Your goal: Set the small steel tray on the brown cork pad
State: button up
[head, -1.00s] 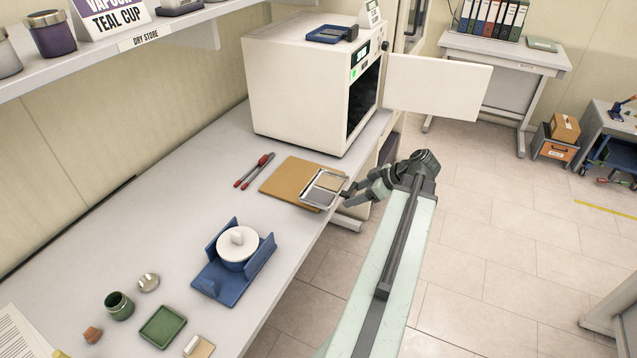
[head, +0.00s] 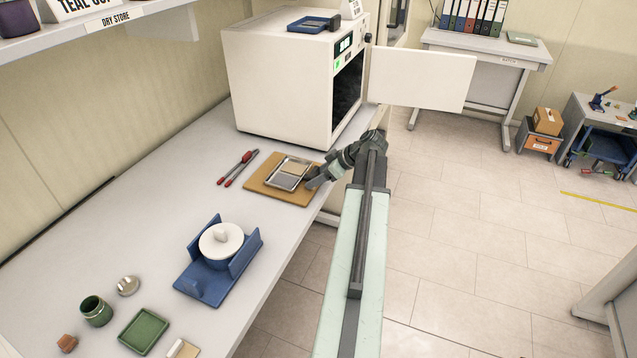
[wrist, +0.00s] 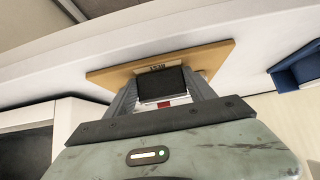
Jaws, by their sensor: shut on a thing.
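The small steel tray (head: 289,171) shows in the head view as a shallow silver rectangle with light and grey contents. It lies over the brown cork pad (head: 259,189), inside its outline in the picture. I cannot tell whether it touches the pad or hangs just above it. My gripper (head: 311,182) is shut on the tray's right side. In the wrist view my gripper (wrist: 165,92) has a dark piece between its fingers, and the cork pad (wrist: 217,57) lies behind it with a partly hidden label.
Red-handled tongs (head: 238,168) lie left of the pad. A white oven (head: 280,85) with its door (head: 423,78) open stands behind. A blue stand (head: 222,270) holding a white lidded pot (head: 221,243) is nearer me. Bench between tongs and stand is clear.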

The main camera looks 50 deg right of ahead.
jog(key=shift+r, duration=0.1)
jog(key=o, duration=1.7)
jog(key=shift+r+p, duration=0.25)
jog(key=shift+p, duration=0.1)
jog(key=shift+p+v, duration=4.05)
jog(key=shift+v, duration=1.8)
jog(key=shift+s+f, duration=0.1)
